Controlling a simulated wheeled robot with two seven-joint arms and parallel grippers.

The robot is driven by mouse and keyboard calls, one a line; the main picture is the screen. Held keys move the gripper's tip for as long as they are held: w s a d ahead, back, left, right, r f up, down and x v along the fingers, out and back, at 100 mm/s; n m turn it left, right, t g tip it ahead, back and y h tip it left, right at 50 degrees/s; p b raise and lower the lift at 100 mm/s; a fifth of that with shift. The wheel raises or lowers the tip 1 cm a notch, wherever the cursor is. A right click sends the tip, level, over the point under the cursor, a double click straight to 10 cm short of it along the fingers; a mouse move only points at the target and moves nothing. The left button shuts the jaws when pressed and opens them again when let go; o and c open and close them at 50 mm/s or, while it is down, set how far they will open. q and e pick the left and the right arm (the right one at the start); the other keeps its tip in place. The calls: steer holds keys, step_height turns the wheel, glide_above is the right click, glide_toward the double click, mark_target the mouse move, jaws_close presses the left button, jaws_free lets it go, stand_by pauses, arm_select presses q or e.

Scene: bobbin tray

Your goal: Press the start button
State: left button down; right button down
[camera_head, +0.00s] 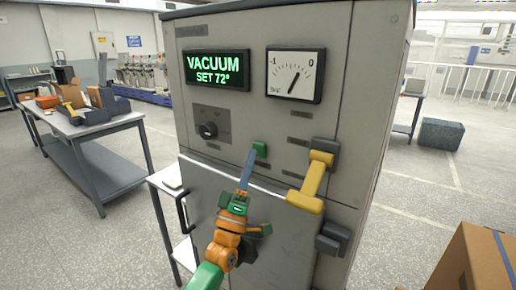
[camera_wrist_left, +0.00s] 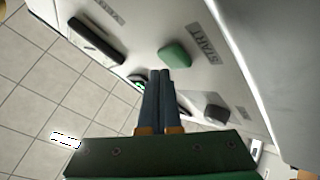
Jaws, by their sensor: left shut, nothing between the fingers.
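The green start button (camera_head: 260,148) sits on the front of a grey cabinet (camera_head: 345,180). In the left wrist view the green button (camera_wrist_left: 174,54) is next to a label reading START. My left gripper (camera_head: 250,156) is shut and empty, its fingers pointing up at the panel just left of and below the button. In the left wrist view the fingertips (camera_wrist_left: 160,73) show just below the button with a small gap in the picture. I cannot tell the depth between them. My right gripper is not in view.
A yellow lever (camera_head: 312,184) juts out right of the button. A black knob (camera_head: 208,129) is to the left, below a green display (camera_head: 217,69) reading VACUUM SET 72°. A dial gauge (camera_head: 295,75) is above. A cardboard box (camera_head: 478,262) stands at the lower right.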

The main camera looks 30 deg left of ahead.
arm_select(q)
steer(key=s+p, duration=0.2)
steer(key=s, duration=0.1)
steer(key=s+p, duration=0.1)
steer(key=s, duration=0.1)
steer(key=shift+a, duration=0.25)
steer(key=shift+f, duration=0.1)
stand_by(0.7)
